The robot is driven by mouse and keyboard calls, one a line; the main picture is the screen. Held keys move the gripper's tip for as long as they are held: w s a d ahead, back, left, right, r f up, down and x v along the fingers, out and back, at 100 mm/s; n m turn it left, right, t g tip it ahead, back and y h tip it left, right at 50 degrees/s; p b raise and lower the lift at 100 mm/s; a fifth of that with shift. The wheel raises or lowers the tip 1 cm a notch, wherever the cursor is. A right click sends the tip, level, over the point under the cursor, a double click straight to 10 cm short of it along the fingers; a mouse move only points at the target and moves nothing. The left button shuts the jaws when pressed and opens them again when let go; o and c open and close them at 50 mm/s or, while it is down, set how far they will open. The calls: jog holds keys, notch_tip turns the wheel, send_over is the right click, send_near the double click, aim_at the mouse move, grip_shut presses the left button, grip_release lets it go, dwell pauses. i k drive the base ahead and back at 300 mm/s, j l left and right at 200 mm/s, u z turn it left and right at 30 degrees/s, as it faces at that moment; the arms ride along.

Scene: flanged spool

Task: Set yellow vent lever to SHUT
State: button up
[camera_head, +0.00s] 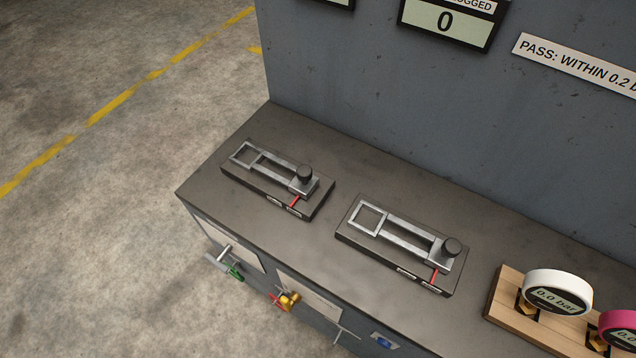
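The yellow vent lever (288,300) is on the front face of the grey bench, below its top edge. It looks like a small yellow-orange valve body with a red part at its left. A pale label plate (312,296) is behind it, and its words are too small to read. I cannot tell from this view whether the lever points to SHUT. My gripper is not in view.
A green-handled lever (235,271) is left of the yellow one. Two black slide fixtures (275,178) (400,243) sit on the bench top (220,190). A wooden stand (506,306) with white and pink gauges is at right. A grey panel (330,90) rises behind.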

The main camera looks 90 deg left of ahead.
aim_at(288, 304)
jog(key=l+u, duration=0.1)
jog(key=u, duration=3.25)
jog(key=j, duration=0.1)
